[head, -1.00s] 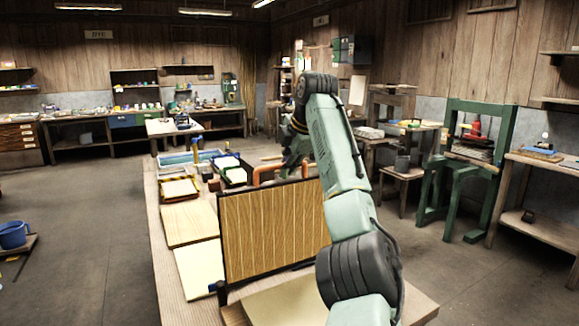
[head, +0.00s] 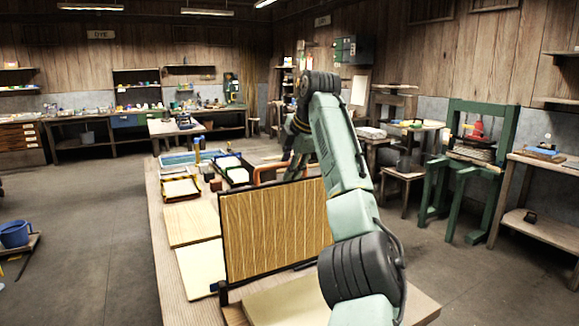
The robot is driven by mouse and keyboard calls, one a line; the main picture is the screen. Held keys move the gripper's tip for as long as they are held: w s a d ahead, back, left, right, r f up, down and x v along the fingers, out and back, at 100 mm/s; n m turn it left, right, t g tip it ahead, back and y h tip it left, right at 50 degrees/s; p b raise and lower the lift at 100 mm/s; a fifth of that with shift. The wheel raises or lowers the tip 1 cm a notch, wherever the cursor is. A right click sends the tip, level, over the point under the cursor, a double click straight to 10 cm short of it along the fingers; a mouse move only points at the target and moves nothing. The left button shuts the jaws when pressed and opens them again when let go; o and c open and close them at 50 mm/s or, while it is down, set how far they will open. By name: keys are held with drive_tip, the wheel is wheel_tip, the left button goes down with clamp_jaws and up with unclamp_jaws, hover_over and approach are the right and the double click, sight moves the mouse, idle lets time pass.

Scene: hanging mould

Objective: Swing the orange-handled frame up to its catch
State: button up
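The frame is an upright panel of yellow-brown slats with a dark border (head: 275,232), standing near the front of the long table. An orange handle (head: 267,172) shows just above and behind its top edge, partly covered. My arm rises on the right, bends over at the top and reaches down behind the panel. My gripper is hidden behind the arm and panel, so its fingers and any contact with the handle cannot be seen. I cannot make out the catch.
The long table (head: 160,230) carries pale boards (head: 193,224) left of the panel and trays (head: 181,188) further back. A pale slab (head: 285,303) lies in front of the panel. A green press (head: 430,180) stands at right. The floor at left is mostly clear.

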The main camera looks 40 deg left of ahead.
drive_tip(key=v, duration=1.1)
drive_tip(key=shift+s+r, duration=0.15)
drive_tip(key=shift+r, duration=0.15)
drive_tip(key=shift+d, duration=0.15)
